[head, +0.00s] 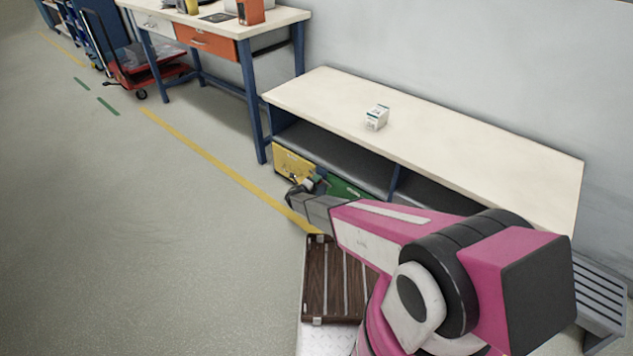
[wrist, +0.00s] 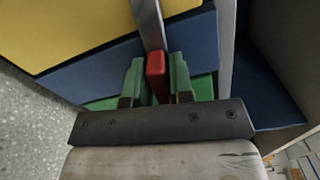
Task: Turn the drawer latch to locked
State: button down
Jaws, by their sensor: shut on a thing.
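My gripper (wrist: 157,68) is shut on the red drawer latch (wrist: 156,80), with one green finger on each side of it. The latch lies lengthwise in line with a narrow grey strip in the wrist view. In the head view my gripper (head: 308,184) is at the front of the low bench, by the yellow drawer front (head: 292,166) and the green drawer front (head: 345,188). The latch is too small or hidden there. The yellow front also fills the upper left of the wrist view (wrist: 70,30). I cannot read any lock marking.
The low bench (head: 450,138) has a small white box (head: 377,118) on top and open space below on the right. A workbench with an orange drawer (head: 206,42) and a red cart (head: 150,72) stand farther left. The floor at left is clear. A grey slatted step (head: 600,290) is at right.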

jog(key=shift+n, duration=1.1)
jog(key=shift+a+f, duration=0.1)
jog(key=c, duration=1.1)
grip_release()
jog(key=v, duration=1)
jog(key=shift+s+a, duration=0.25)
jog(key=shift+s, duration=0.05)
